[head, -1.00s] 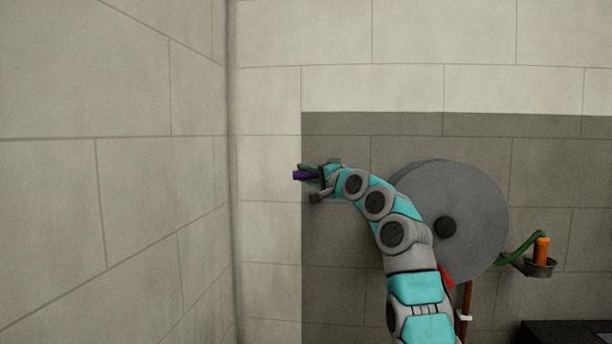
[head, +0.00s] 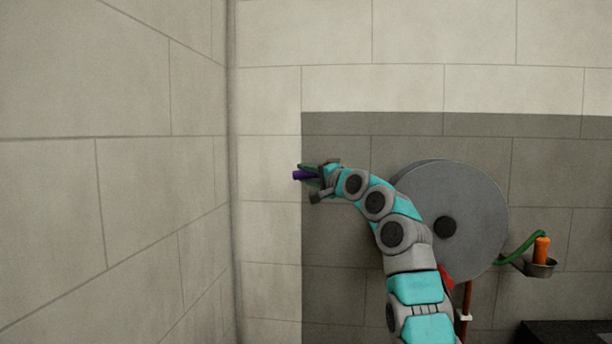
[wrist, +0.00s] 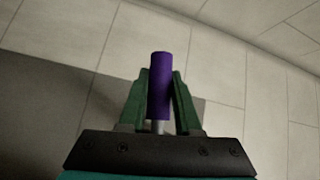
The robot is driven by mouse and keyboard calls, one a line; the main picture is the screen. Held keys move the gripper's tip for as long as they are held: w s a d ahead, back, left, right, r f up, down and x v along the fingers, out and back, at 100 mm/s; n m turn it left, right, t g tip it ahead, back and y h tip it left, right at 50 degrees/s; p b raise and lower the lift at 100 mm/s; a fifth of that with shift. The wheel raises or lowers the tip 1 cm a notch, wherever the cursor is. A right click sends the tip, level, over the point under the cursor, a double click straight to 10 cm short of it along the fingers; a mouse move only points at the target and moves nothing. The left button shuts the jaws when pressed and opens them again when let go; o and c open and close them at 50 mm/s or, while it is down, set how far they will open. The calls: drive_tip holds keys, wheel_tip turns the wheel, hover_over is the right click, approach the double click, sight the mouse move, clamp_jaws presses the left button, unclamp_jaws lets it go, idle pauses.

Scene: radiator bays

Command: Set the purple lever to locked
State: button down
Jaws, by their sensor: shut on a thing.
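The purple lever (head: 299,175) shows in the head view at the left edge of the dark grey wall panel. Its purple grip points left, and its mount is hidden behind my gripper. My gripper (head: 309,174) is at the lever, with its green fingers on either side of the grip. In the wrist view the purple lever (wrist: 160,85) stands between the two green fingers of my gripper (wrist: 160,95), which is shut on it. A short grey rod shows below the purple grip. No locked or unlocked marking can be seen.
A large grey disc (head: 480,205) with a dark hub is right of my arm. Farther right, an orange handle (head: 541,248) stands in a dark cup with a green hose. A brown pipe (head: 466,310) runs below the disc. Bare wall lies left of the lever.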

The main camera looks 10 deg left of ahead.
idle(0.3)
drive_tip(key=shift+d+f+n+g+h+p, duration=0.3)
drive_tip(key=shift+f+n+g+h+p, duration=0.6)
drive_tip(key=shift+n, duration=0.3)
drive_tip(key=shift+d+f+n+g+h+p, duration=0.3)
drive_tip(key=shift+d+f+n+h+p, duration=0.15)
drive_tip(key=shift+f+n+h+p, duration=0.5)
drive_tip(key=c, duration=0.6)
unclamp_jaws()
drive_tip(key=shift+d, duration=0.1)
